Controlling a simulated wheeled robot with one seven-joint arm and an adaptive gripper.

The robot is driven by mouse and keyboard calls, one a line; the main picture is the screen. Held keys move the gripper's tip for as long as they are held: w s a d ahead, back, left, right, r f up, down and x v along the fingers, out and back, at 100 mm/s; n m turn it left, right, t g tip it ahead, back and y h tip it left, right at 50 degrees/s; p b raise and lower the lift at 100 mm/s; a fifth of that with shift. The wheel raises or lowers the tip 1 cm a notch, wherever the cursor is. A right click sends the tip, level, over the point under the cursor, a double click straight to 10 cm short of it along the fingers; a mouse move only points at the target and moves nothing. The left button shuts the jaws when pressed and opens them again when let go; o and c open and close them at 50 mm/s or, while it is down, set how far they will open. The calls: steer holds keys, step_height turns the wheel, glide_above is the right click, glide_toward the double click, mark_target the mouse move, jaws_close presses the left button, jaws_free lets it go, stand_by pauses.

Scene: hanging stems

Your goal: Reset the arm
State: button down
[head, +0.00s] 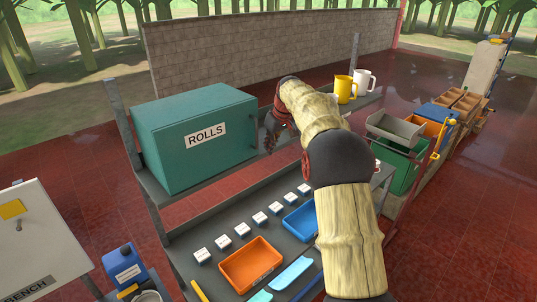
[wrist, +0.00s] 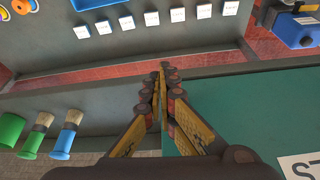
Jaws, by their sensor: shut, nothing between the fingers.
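My gripper (wrist: 163,72) is shut and empty in the wrist view, its fingertips together. In the head view my gripper (head: 269,138) hangs in front of the upper shelf, just right of the teal box (head: 200,150) marked ROLLS. My bent arm hides part of the shelf and the worktop. In the wrist view a teal surface (wrist: 245,100) with a partly cut-off label lies right of the fingers. I cannot tell whether the fingers touch anything.
The lower worktop holds an orange tray (head: 225,266), a blue tray (head: 290,226) and a row of small white blocks (head: 222,241). Yellow (head: 345,89) and white mugs (head: 366,83) stand on the upper shelf. Brushes (wrist: 68,140) show at left in the wrist view.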

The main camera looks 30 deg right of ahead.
steer(key=v, duration=0.6)
steer(key=s+a+f+b, duration=0.8)
steer(key=s+f, duration=0.2)
steer(key=s, duration=0.4)
steer(key=s+a+f+b, duration=0.9)
steer(key=s+f, duration=0.1)
steer(key=s, duration=0.5)
steer(key=s+a+f+m+t+b, duration=0.1)
steer(key=s+a+f+b, duration=0.8)
steer(key=s, duration=0.5)
steer(key=shift+s+f, duration=0.3)
steer(key=shift+f, duration=0.6)
steer(key=shift+a, duration=0.1)
